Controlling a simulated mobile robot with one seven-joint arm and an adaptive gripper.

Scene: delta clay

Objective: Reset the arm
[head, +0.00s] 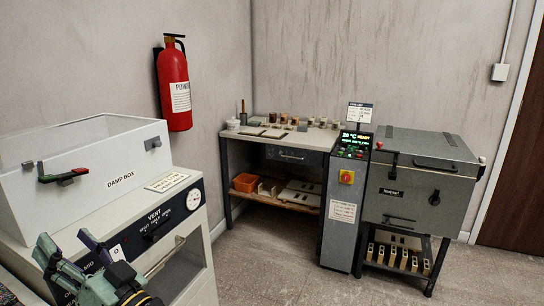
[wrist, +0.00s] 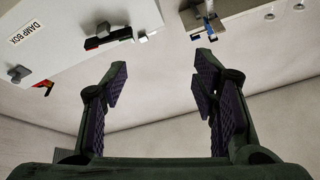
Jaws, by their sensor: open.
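My gripper (head: 66,243) is at the lower left of the head view, in front of the white cabinet with the damp box on top. In the wrist view my gripper (wrist: 161,62) is open, with its two purple-padded green fingers wide apart. Nothing is between the fingers; only the pale wall shows there. The damp box (wrist: 65,52) also shows at the upper left of the wrist view, seen at a slant. Most of my arm is out of the head view.
The white cabinet (head: 205,268) has a dial and a vent label. A workbench (head: 262,137) with small pots stands in the back corner. A grey kiln (head: 400,205) and its control post (head: 341,215) stand right. A fire extinguisher (head: 174,90) hangs on the wall. Open floor lies centre.

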